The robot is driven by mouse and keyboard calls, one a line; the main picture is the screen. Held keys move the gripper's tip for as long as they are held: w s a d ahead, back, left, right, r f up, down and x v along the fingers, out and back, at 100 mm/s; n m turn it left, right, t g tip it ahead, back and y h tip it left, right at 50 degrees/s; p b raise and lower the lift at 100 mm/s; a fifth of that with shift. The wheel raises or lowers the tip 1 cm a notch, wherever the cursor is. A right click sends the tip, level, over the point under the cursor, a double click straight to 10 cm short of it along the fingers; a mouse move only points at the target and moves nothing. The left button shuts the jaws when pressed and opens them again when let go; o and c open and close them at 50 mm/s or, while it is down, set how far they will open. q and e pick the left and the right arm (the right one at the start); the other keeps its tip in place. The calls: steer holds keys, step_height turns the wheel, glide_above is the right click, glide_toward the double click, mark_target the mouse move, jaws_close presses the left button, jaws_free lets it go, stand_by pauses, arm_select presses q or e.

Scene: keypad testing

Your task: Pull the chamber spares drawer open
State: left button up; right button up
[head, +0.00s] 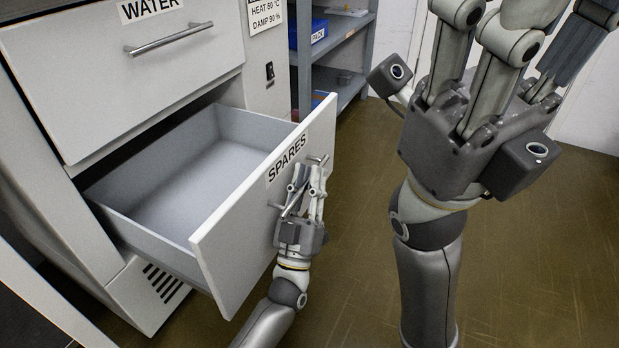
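The chamber spares drawer (222,235), with a grey front labelled SPARES, stands well out of the cabinet. Its tray is visible and looks empty. Its bar handle (325,159) is on the outer face, partly hidden by my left gripper. My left gripper (307,184) is at this handle, with its fingers around the bar, and looks shut on it. My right gripper (512,65) is large and close to the camera at the upper right, apart from the drawer. Its fingers point up and the tips are cut off by the frame edge.
A closed drawer labelled WATER (130,70) with its own handle (168,40) is above. A grey shelf unit (345,33) with a blue bin (308,35) stands behind. Brown floor (350,215) is clear to the right of the drawer.

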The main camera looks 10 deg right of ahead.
arm_select(q)
steer(key=v, duration=0.7)
steer(key=shift+s, duration=0.15)
steer(key=shift+f, duration=0.15)
stand_by(0.4)
